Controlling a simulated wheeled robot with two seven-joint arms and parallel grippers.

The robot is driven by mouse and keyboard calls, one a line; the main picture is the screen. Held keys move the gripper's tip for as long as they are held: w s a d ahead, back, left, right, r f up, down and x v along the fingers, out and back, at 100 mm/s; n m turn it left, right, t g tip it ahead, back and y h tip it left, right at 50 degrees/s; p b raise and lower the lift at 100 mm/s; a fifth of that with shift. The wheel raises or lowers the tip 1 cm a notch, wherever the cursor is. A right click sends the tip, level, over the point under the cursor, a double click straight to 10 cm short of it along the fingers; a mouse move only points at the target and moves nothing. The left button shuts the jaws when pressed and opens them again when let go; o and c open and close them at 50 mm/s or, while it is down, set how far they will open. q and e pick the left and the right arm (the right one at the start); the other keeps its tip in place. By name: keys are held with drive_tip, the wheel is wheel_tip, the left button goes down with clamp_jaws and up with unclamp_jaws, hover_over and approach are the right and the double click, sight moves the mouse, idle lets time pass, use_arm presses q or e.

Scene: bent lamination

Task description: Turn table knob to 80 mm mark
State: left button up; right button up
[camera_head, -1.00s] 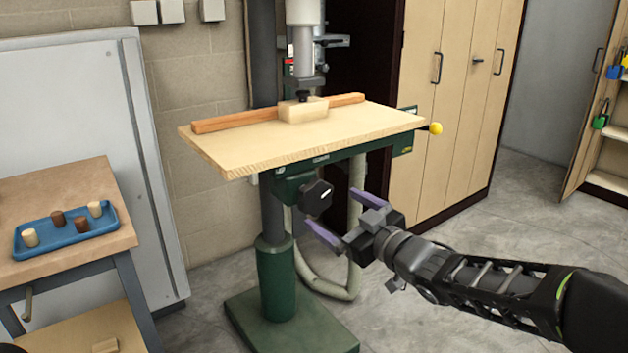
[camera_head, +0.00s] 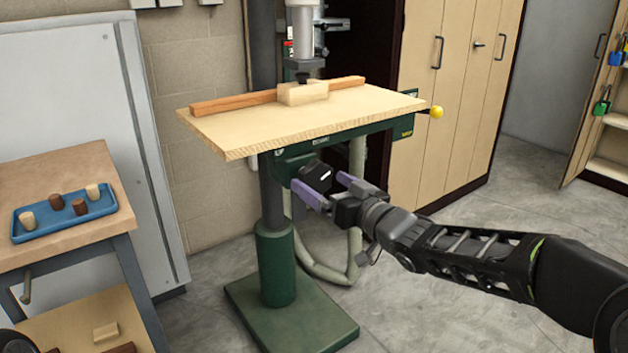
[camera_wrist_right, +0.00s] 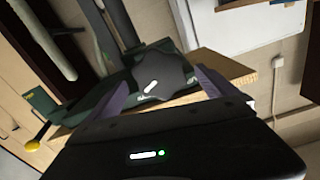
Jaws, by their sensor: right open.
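The black table knob (camera_head: 315,178) with a white mark sits on the green bracket under the drill-press table (camera_head: 240,134). In the right wrist view the lobed knob (camera_wrist_right: 165,76) lies between the purple fingers, its white mark slanted. My right gripper (camera_head: 324,187) is open, with a finger on either side of the knob in the picture; I cannot tell whether they touch it. No 80 mm mark or scale can be read. My left gripper is not in view.
A wooden fence (camera_head: 232,102) and a pale block (camera_head: 303,93) rest on the table. A yellow ball handle (camera_head: 436,112) sticks out at its right. A workbench (camera_head: 75,240) with a blue tray (camera_head: 65,226) of small plugs stands at left.

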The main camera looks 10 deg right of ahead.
sight(318, 181)
drive_tip(key=shift+x, duration=1.95)
drive_tip(key=shift+b, duration=0.3)
drive_tip(key=c, duration=1.3)
